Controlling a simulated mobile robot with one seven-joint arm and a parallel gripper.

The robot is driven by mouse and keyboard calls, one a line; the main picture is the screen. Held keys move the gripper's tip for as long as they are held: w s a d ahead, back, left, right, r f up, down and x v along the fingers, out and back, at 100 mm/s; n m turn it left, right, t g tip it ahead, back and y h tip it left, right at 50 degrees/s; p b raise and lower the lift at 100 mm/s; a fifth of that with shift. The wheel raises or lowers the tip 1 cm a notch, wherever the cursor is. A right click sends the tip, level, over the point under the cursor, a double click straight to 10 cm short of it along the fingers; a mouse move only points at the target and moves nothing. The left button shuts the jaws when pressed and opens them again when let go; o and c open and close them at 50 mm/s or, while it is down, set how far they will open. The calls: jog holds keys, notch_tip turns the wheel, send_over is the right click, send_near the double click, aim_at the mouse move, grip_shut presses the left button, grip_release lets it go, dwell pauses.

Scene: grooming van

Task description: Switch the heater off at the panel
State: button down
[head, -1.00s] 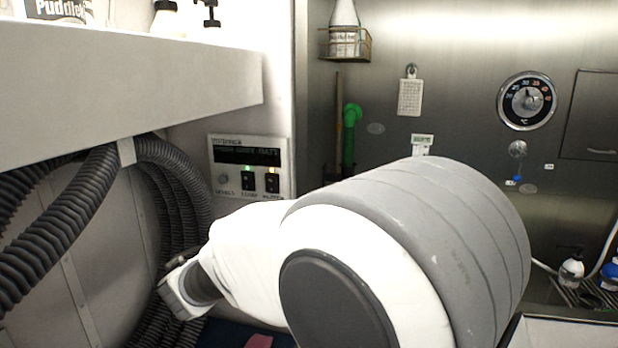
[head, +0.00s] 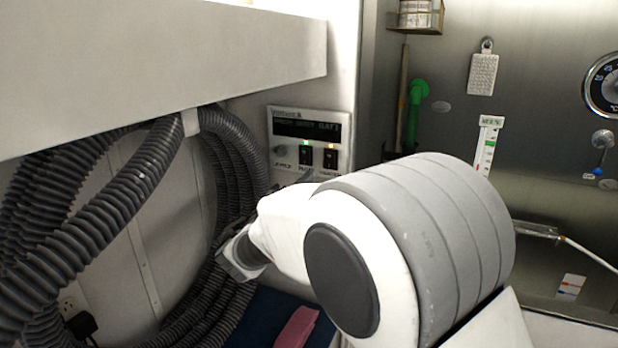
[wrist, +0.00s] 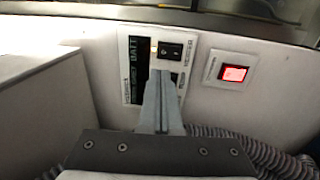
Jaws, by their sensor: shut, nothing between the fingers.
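The panel (head: 311,141) is on the back wall, with a dark display (head: 308,129) and two black rocker switches. The left rocker (head: 305,156) has a green light above it, and the right rocker (head: 330,158) an orange one. Their labels are too blurred to read surely. In the wrist view the panel (wrist: 128,52) appears turned; the rocker by the orange light (wrist: 172,50) shows just beyond my fingertips. My gripper (wrist: 162,80) is shut and empty in front of the panel, hiding part of it. I cannot tell whether it touches. The other rocker is hidden there.
A separate switch glowing red (wrist: 233,73) sits on a white plate right of the panel in the wrist view. Ribbed grey hoses (head: 228,165) hang left of the panel. A white shelf (head: 150,65) juts out above. A green pipe fitting (head: 414,100) stands to the right.

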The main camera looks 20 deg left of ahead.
aim_at(331, 154)
jog(key=w+p, duration=0.1)
jog(key=w, duration=0.2)
jog(key=w+d+r+p, duration=0.1)
jog(key=w, duration=0.3)
jog(key=w+p, duration=0.1)
jog(key=w, duration=0.3)
jog(key=shift+w+d+r, duration=0.1)
jog(key=shift+d+r, duration=0.05)
jog(key=shift+d, duration=0.15)
jog(key=shift+w+d+r+g, duration=0.1)
jog(key=shift+w+r+g, duration=0.1)
jog(key=shift+g, duration=0.1)
jog(key=shift+s+f, duration=0.1)
jog(key=shift+f, duration=0.05)
